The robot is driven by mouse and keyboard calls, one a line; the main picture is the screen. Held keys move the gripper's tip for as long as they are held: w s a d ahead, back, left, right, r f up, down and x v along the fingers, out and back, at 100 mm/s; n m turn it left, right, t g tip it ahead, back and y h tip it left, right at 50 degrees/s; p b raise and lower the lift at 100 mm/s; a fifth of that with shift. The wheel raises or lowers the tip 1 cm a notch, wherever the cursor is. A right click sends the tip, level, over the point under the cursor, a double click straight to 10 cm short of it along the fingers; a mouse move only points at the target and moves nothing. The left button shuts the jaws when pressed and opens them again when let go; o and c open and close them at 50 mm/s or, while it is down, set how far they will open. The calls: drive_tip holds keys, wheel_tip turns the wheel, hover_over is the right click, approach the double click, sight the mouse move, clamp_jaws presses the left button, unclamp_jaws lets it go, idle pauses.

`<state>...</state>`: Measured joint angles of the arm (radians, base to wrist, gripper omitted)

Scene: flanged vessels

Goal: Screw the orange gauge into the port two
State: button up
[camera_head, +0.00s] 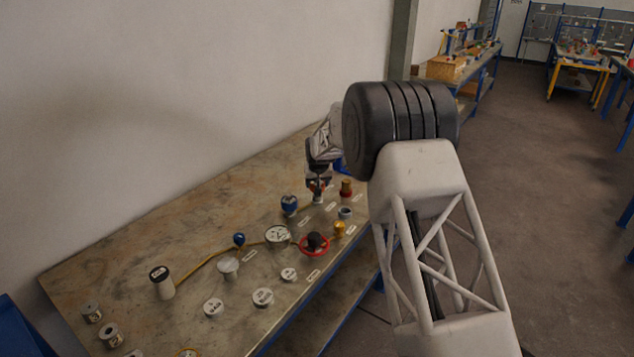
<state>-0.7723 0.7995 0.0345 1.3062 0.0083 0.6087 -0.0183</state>
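My gripper (318,178) points down over the far right part of the bench. A small orange-red part, taken as the orange gauge (316,186), shows right at its fingertips, and the fingers look closed around it. Directly below is a small pale fitting (318,199); whether the gauge touches it is too small to tell. A white label lies on the bench near it, but its text cannot be read, so I cannot tell which port is two.
Close by stand a blue gauge (289,205), a red fitting (346,188), a blue-ringed port (345,212), a yellow fitting (339,228) and a red handwheel (314,244). Several white discs and cylinders stand toward the front left. The bench's (130,255) back left is clear.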

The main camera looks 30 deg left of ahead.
drive_tip(key=shift+f, duration=0.95)
idle(0.6)
